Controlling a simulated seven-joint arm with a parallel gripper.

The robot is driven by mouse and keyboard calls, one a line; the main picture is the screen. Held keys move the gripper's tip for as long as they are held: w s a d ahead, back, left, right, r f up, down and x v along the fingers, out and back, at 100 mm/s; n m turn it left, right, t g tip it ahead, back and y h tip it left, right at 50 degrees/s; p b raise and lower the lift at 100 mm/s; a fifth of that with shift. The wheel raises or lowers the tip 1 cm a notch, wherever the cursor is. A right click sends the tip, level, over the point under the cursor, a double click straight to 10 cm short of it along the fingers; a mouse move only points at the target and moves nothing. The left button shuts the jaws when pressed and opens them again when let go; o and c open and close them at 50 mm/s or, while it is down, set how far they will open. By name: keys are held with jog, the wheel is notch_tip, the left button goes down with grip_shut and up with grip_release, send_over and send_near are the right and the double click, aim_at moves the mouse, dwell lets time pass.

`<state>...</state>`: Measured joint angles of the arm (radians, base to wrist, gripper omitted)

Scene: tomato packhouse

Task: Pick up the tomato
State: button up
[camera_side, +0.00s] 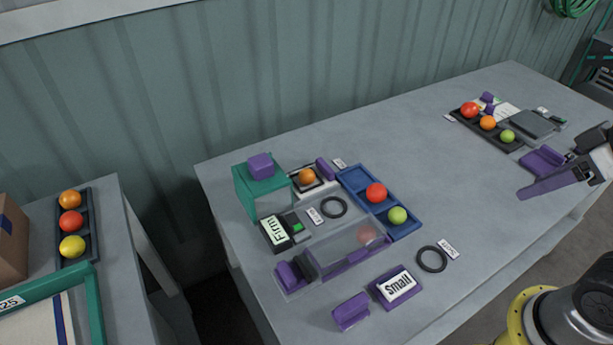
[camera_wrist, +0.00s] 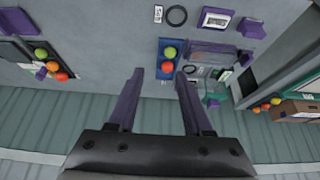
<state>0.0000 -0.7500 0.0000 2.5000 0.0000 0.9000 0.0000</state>
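My gripper (camera_side: 524,176) is open and empty at the right of the side view, above the table's front edge. Its two purple fingers also show in the wrist view (camera_wrist: 159,74), apart. Several tomatoes are in view; which one is meant cannot be told. A red tomato (camera_side: 376,193) and a green tomato (camera_side: 397,215) sit in a blue tray (camera_side: 354,181). An orange tomato (camera_side: 307,176) rests behind the clear box, and a reddish tomato (camera_side: 367,234) shows through the box's clear wall. A dark tray (camera_side: 462,122) near my gripper holds red, orange and green tomatoes.
The clear box (camera_side: 325,250) has purple parts, with a "Firm" display (camera_side: 277,231) beside it. A purple "Small" block (camera_side: 397,287) and a black ring (camera_side: 432,259) lie in front. A left table (camera_side: 107,205) holds another tomato tray. The table's middle is clear.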

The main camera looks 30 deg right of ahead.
jog(key=o, duration=0.5)
jog(key=w+a+r+m+y, duration=0.1)
jog(key=w+a+r+m, duration=0.1)
jog(key=w+r+m, duration=0.5)
jog(key=w+a+r+m+y, duration=0.1)
jog(key=w+a+r+m, duration=0.15)
jog(key=w+m, duration=0.85)
jog(key=m+g+y, duration=0.2)
jog(key=m+g, duration=0.1)
jog(key=m, duration=0.4)
send_over(308, 171)
jog(key=s+d, duration=0.1)
jog(key=d, duration=0.1)
jog(key=f, duration=2.7)
jog(key=shift+s+f, duration=0.15)
jog(key=shift+s, duration=0.05)
jog(key=shift+x, duration=2.85)
